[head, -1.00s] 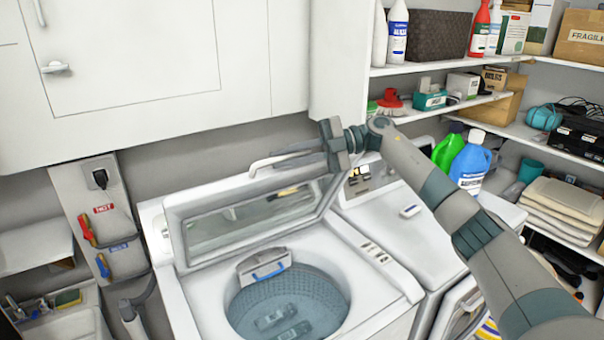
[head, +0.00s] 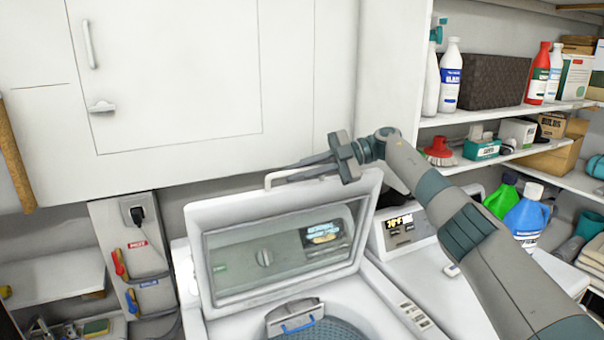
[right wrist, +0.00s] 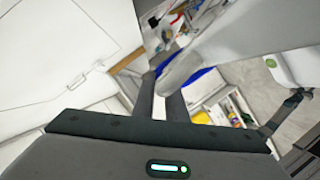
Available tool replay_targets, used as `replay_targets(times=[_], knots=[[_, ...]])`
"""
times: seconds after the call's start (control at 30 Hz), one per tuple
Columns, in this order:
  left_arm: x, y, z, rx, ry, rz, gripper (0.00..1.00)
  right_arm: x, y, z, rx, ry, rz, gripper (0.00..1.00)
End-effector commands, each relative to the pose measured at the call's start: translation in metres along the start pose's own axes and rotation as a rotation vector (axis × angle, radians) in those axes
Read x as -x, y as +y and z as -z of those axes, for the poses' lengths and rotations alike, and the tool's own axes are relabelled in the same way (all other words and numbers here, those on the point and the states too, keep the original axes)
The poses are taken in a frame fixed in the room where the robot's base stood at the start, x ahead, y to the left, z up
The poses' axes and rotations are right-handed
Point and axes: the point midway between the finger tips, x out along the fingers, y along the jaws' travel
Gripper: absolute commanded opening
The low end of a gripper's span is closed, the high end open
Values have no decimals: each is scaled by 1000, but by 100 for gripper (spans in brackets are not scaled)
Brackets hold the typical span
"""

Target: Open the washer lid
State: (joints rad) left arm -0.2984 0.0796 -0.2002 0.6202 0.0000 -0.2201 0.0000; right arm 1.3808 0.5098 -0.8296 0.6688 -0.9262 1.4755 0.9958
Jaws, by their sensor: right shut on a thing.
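The white washer (head: 392,308) stands low in the middle of the head view. Its lid (head: 200,222), with a glass window (head: 285,248), is raised and stands steeply at the back of the opening. Part of the tub (head: 340,330) shows below it. My right gripper (head: 287,174) is at the lid's top edge, shut on the lid there. In the right wrist view, my right gripper's fingers (right wrist: 163,90) lie against a pale edge of the lid (right wrist: 182,70). The exact contact is partly hidden. My left gripper is in neither view.
White cabinets (head: 165,70) hang close behind the lid. A second machine (head: 455,275) with a lit display stands to the right, under my right arm. Green (head: 502,197) and blue (head: 526,215) bottles stand beside it. Shelves (head: 510,115) with goods are at right.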

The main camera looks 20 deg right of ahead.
Motion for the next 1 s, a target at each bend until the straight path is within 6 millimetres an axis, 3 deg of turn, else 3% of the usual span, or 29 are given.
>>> replay_targets(times=[0.33,0.37,1.0], knots=[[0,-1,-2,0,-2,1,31,-1,-3,-2,-2,-3,7,0],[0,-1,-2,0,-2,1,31,-1,-3,-2,-2,-3,7,19],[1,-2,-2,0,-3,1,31,6,0,3,-1,0,4,19]])
